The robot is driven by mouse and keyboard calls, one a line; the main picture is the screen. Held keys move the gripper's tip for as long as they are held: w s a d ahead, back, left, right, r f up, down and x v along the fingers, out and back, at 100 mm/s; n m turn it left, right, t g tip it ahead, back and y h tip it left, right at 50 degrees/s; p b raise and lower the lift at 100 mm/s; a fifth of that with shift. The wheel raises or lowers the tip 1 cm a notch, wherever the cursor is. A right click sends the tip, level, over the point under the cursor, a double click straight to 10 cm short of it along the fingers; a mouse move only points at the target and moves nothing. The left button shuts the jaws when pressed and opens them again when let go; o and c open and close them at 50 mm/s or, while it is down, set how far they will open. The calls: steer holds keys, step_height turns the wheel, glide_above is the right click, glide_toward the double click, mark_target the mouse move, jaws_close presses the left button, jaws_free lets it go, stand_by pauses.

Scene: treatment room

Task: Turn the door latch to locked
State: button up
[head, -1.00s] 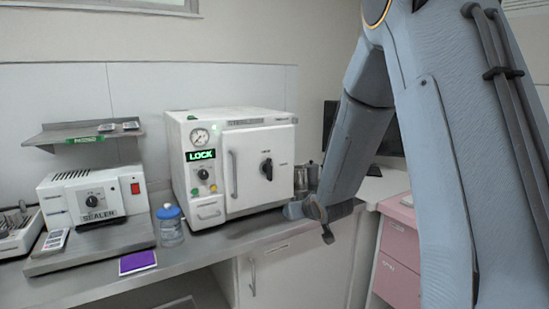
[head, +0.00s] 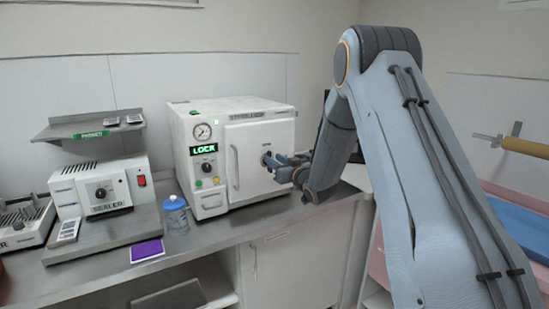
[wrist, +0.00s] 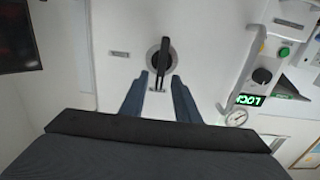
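The white sterilizer (head: 262,112) stands on the counter with its door (head: 252,145) shut and a green LOCK display (head: 204,149) on its panel. In the wrist view, upside down, the black door latch (wrist: 165,50) sits on a round base, its bar running nearly up and down in the picture. My gripper (wrist: 161,82) is open, one blue finger on each side of the bar's near end, with small gaps visible. In the head view my gripper (head: 272,160) is at the door front and hides most of the latch.
A blue-capped bottle (head: 175,214) and a purple pad (head: 147,250) are on the steel counter left of the sterilizer. A sealer (head: 100,190) stands farther left. The door's vertical handle (head: 234,167) is left of my gripper; a pressure gauge (head: 202,131) is above the display.

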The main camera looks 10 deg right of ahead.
steer(key=shift+w+a, duration=0.2)
steer(key=shift+w, duration=0.35)
jaws_close()
